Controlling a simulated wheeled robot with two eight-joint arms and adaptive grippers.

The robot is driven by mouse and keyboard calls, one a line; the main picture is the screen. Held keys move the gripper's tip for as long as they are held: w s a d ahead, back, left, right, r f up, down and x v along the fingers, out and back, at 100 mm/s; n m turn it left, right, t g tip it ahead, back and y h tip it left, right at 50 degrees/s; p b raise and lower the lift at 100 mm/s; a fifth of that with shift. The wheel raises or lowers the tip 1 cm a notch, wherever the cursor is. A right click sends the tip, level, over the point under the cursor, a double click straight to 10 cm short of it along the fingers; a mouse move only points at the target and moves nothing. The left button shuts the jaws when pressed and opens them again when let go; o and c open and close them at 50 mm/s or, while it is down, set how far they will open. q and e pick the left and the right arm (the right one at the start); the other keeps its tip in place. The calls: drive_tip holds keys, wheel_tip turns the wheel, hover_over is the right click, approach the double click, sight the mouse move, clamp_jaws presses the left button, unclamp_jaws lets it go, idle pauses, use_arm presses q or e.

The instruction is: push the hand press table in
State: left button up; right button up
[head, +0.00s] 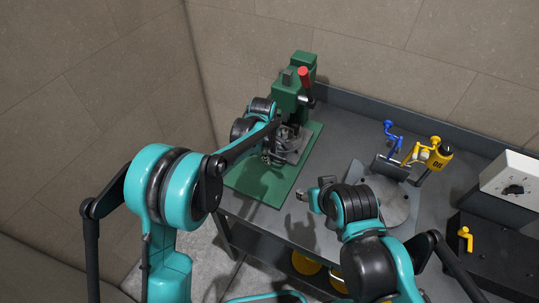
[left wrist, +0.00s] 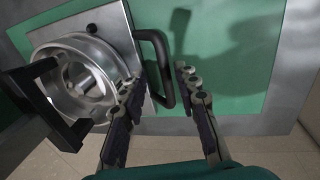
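The green hand press (head: 292,98) with a red-tipped lever stands on a green base at the back of the bench. Its table (left wrist: 118,28) is a silver plate carrying a round metal ring, with a black loop handle (left wrist: 163,75) on its near edge. In the head view the table (head: 301,152) is partly hidden by my left gripper (head: 276,150). In the left wrist view my left gripper (left wrist: 158,85) is open, with one finger on each side of the handle; contact cannot be told. My right gripper (head: 312,194) is over the bench front; its fingers are unclear.
A white control box (head: 511,188) and a dark unit with a yellow lever (head: 466,238) are at the far right. Walls close in behind and left.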

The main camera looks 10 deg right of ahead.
use_arm(q)
drive_tip(key=shift+s+r, duration=0.1)
drive_tip(key=shift+r, duration=0.2)
wheel_tip(320, 180, up, 11)
drive_tip(key=s+a, duration=0.1)
drive_tip(key=shift+s+a, duration=0.15)
drive_tip(key=shift+s, duration=0.15)
idle(0.3)
drive_tip(key=s+a+r+m+t+b, duration=0.25)
drive_tip(key=s+a, duration=0.25)
drive_tip(key=a, duration=0.5)
drive_tip(key=s+a+f+m+t+b, duration=0.1)
drive_tip(key=s+a+f+m, duration=0.1)
drive_tip(key=s+a, duration=0.3)
drive_tip(key=s+a+f+m+t+b, duration=0.1)
drive_tip(key=s+a+f+m, duration=0.1)
drive_tip(key=s+a, duration=0.4)
drive_tip(key=s+a+f+m+t+y+b, duration=0.1)
drive_tip(key=s+a+f+m, duration=0.1)
drive_tip(key=s+a+m, duration=0.2)
drive_tip(key=s+a, duration=0.2)
drive_tip(key=s, duration=0.1)
drive_tip(key=shift+f, duration=0.4)
